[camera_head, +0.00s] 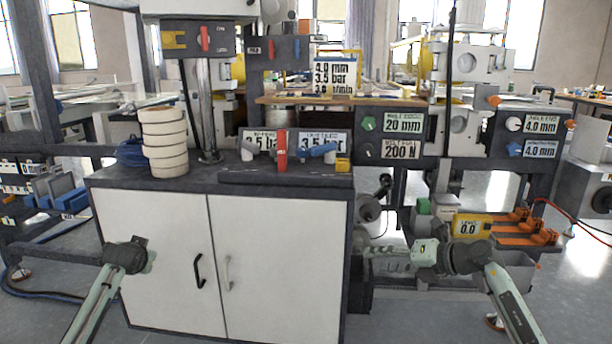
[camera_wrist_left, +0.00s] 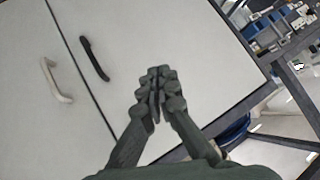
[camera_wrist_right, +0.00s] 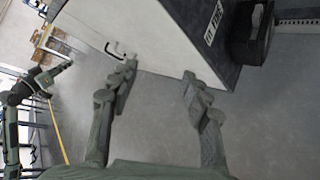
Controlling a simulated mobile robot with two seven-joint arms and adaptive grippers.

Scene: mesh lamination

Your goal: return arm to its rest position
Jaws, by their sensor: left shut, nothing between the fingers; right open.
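My right gripper (camera_head: 368,250) reaches in from the right in the head view, just right of the white cabinet (camera_head: 165,255). In the right wrist view the right gripper (camera_wrist_right: 156,82) has its fingers spread apart with nothing between them, with floor and a cabinet corner beyond. My left arm ends in front of the cabinet's left door; its fingers are mostly hidden behind the wrist in the head view. In the left wrist view the left gripper (camera_wrist_left: 157,92) has its fingertips together and empty, with the cabinet doors (camera_wrist_left: 210,75) behind.
The cabinet has a black handle (camera_head: 198,270) and a pale handle (camera_head: 226,272). A stack of cream rolls (camera_head: 165,142) stands on its dark top. Orange trays (camera_head: 515,228) and a yellow display box (camera_head: 472,226) are at the right. Bare floor (camera_head: 400,310) lies in front.

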